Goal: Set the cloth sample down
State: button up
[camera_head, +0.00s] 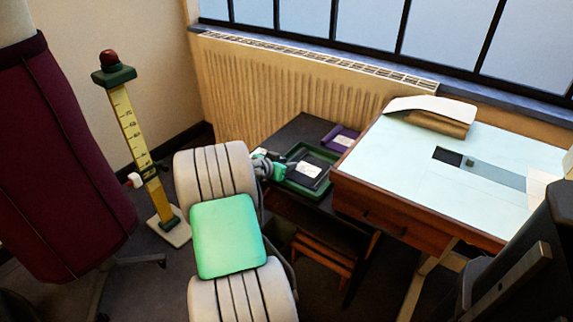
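A dark square piece with a white label (310,172), which looks like a cloth sample, is in or just over a green tray (290,185) on the low dark table. My gripper (284,169) reaches in from the left, and its tip is at the left side of the dark piece. The fingers are too small and partly hidden by my arm to tell whether they are open or shut on it. I cannot tell whether the piece rests on the tray floor.
A purple tray with a pale label (342,139) stands behind the green tray. A pale-topped wooden desk (400,150) is close on the right, a radiator (240,85) behind. A yellow measuring post (135,135) and a maroon dress form (60,160) stand left.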

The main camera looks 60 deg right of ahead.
jog(key=shift+r, duration=0.1)
jog(key=shift+a+r, duration=0.1)
jog(key=shift+r, duration=0.1)
jog(key=p+v, duration=0.3)
jog(key=v, duration=0.9)
jog(key=w+a+n+t+y, duration=0.25)
jog(key=w+a+n, duration=0.2)
jog(key=a, duration=0.65)
jog(key=w+a+n+t+y, duration=0.2)
jog(key=w+a+n+y, duration=0.3)
jog(key=a, duration=0.7)
jog(key=s+a+n+y, duration=0.1)
jog(key=s+a+n, duration=0.1)
jog(key=a, duration=0.5)
jog(key=s+a+n+y, duration=0.2)
jog(key=a+n, duration=0.3)
jog(key=a, duration=0.3)
jog(key=s+a+n+y, duration=0.1)
jog(key=s+a+n, duration=0.1)
jog(key=a, duration=0.6)
jog(key=shift+s+r+n+y, duration=0.15)
jog(key=shift+s+n+y, duration=0.1)
jog(key=shift+n, duration=0.4)
